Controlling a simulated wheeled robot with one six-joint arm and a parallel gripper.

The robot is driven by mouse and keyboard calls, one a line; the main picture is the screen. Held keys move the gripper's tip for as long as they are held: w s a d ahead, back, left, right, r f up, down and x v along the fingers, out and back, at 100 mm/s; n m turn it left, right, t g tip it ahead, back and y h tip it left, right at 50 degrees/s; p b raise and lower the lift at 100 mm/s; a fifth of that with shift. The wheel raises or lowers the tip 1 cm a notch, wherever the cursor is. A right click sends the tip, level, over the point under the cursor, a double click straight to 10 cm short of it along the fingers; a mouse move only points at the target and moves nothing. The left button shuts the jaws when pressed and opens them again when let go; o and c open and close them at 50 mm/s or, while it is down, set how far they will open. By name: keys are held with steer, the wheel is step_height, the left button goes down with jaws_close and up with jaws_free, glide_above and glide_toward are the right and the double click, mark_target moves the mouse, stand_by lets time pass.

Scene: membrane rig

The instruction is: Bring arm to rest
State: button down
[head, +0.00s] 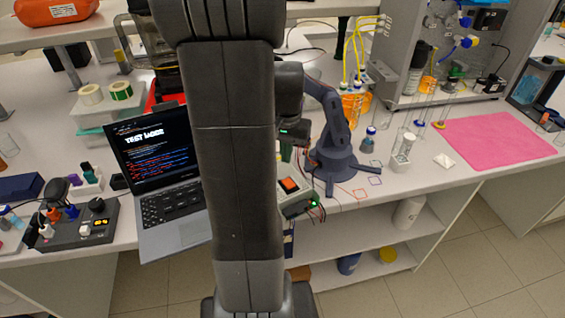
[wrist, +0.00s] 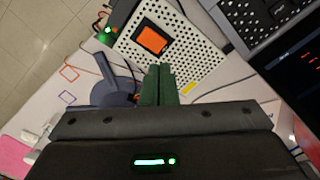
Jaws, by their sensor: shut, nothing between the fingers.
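In the wrist view my gripper (wrist: 160,70) shows as two dark green fingers pressed together with nothing between them. They point towards a pale perforated box (wrist: 185,45) with an orange switch (wrist: 152,38). The box (head: 295,198) also shows in the head view, partly behind my arm. My arm runs up the middle of the head view and hides much of the bench. The wrist end of my arm is right of this column, above the bench, and the fingertips are only partly visible there. I cannot tell how high the fingers are above the box.
A small blue-grey desktop arm (head: 335,145) stands right of the box. A laptop (head: 160,170) stands open at left, beside a dark control unit (head: 75,222). A rack of bottles and tubing (head: 400,60) is behind. A pink mat (head: 497,138) lies at right.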

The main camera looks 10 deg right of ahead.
mark_target(286, 179)
steer(key=shift+f, duration=0.15)
step_height(286, 179, down, 7)
steer(key=b, duration=0.5)
steer(key=shift+b, duration=0.35)
steer(key=shift+r, duration=0.25)
steer(key=shift+r, duration=0.1)
